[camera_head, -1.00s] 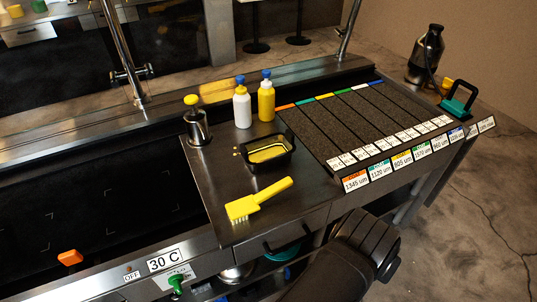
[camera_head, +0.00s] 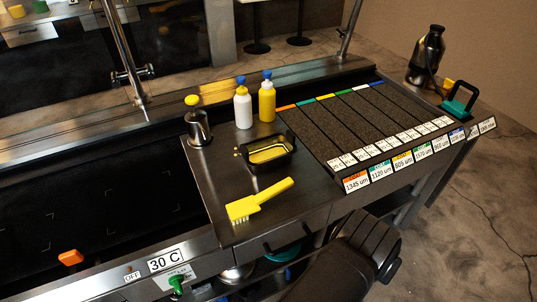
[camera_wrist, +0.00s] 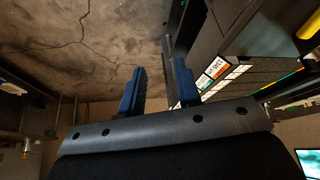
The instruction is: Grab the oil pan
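The oil pan appears to be the small black rectangular pan (camera_head: 267,152) with a yellow inside, on the steel counter in the head view. It sits upright behind the yellow brush (camera_head: 260,200) and in front of two bottles. My gripper (camera_wrist: 160,78) shows in the wrist view as two blue fingers spread apart with nothing between them. It is away from the pan, with floor and the counter's labelled front edge beyond the fingers. In the head view only my dark arm shows at the bottom; the fingers are not visible there.
A white bottle (camera_head: 243,108) and a yellow bottle (camera_head: 267,100) stand close behind the pan. A steel dispenser (camera_head: 198,128) with a yellow top stands to its left. Dark labelled strips (camera_head: 365,120) lie to the right. Bare counter surrounds the brush.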

